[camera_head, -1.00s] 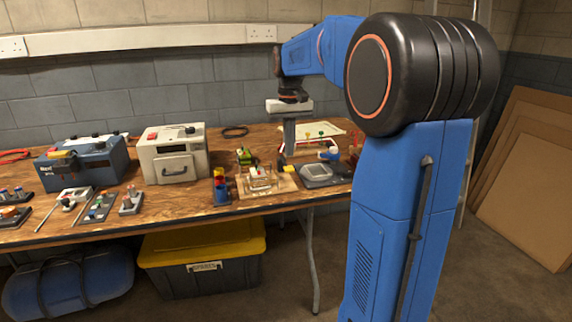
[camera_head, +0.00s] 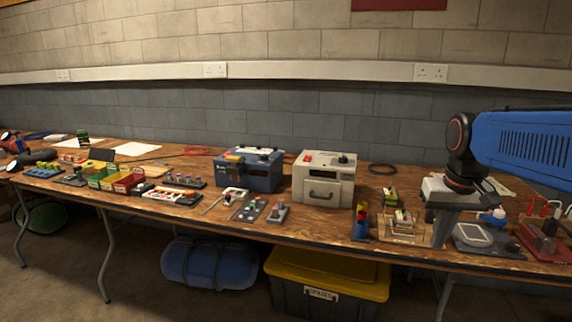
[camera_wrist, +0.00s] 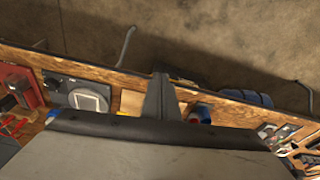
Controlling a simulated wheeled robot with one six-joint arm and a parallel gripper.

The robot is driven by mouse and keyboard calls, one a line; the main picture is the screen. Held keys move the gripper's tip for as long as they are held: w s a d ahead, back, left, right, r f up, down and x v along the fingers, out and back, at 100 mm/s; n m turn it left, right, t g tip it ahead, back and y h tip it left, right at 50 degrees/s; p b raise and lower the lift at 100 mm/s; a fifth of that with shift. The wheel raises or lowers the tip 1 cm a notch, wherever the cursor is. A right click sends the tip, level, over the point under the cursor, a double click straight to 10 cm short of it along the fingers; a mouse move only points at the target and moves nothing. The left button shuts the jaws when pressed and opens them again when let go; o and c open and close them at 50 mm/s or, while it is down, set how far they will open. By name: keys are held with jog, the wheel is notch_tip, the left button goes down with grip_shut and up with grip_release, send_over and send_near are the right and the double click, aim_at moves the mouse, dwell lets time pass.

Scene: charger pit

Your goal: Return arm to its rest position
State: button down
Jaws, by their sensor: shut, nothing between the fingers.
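My blue arm (camera_head: 525,140) reaches in from the right edge of the head view, over the right part of the workbench (camera_head: 300,222). My gripper (camera_head: 441,238) hangs from its black wrist, points down and is shut and empty.
A blue box (camera_head: 249,172) and a cream box (camera_head: 322,182) stand mid-bench. Small coloured bins (camera_head: 118,180) and switch panels lie to the left. A yellow-lidded crate (camera_head: 328,280) and a blue cylinder-shaped bag (camera_head: 208,263) are under the bench. The air above the bench's middle and left is clear.

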jog(key=s+a+f+n+t, duration=0.1)
jog(key=s+a+f, duration=0.2)
jog(key=s+f, duration=0.2)
jog(key=s+a+f+t, duration=0.1)
jog(key=s+a+f, duration=0.2)
jog(key=s, duration=0.8)
notch_tip(320, 180, down, 3)
jog(key=shift+r+n+t, duration=0.2)
jog(key=shift+n+t, duration=0.1)
jog(key=shift+n, duration=0.1)
